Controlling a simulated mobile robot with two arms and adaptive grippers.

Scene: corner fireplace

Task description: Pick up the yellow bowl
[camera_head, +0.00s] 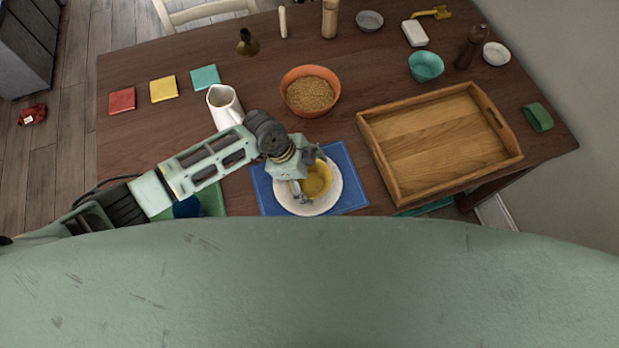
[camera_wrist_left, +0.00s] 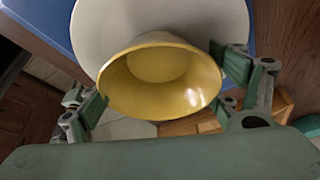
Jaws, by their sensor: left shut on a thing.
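The yellow bowl (camera_head: 318,180) is over the white plate (camera_head: 287,199), which lies on a blue mat (camera_head: 352,192) near the front of the table. In the left wrist view the bowl (camera_wrist_left: 160,78) shows its open inside, with the plate (camera_wrist_left: 100,35) behind it. My left gripper (camera_head: 302,178) is shut on the bowl, and its fingers (camera_wrist_left: 165,85) sit on either side of the rim. I cannot tell whether the bowl touches the plate. My right gripper is not in view.
A wooden tray (camera_head: 400,186) stands to the right. An orange bowl of grain (camera_head: 298,78) and a white pitcher (camera_head: 222,106) stand behind my left arm. Red, yellow and teal squares lie at the left. A teal bowl (camera_head: 426,66) stands farther back.

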